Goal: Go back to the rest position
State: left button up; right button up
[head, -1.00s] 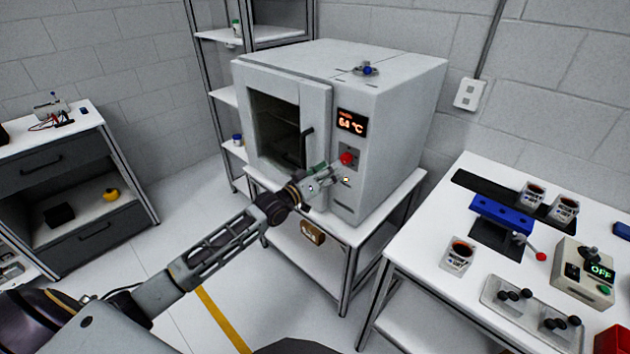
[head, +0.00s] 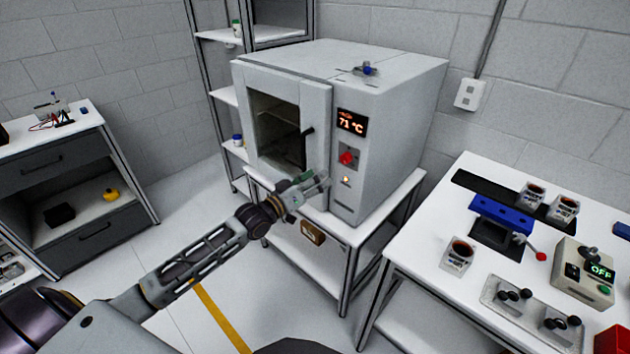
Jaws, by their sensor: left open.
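My left gripper (head: 318,182) is open and empty in front of the oven's lower front edge, below the red knob. My left arm reaches in from the lower left. The white oven (head: 400,105) stands on a white stand, with its windowed door (head: 279,122) closed. Its display (head: 351,122) reads 71 °C. A red knob (head: 346,158) and a small lit button (head: 346,180) sit below the display. My right gripper is not in view.
A white worktable (head: 420,245) at right holds a blue fixture (head: 501,213), cups and a control box (head: 584,272) reading OFF. A drawer cabinet (head: 75,190) stands at left, shelving (head: 218,95) behind. Open floor lies between the cabinet and the oven stand.

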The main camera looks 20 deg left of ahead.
pick_arm(q)
jog(key=shift+m, duration=0.3)
dwell(0.5)
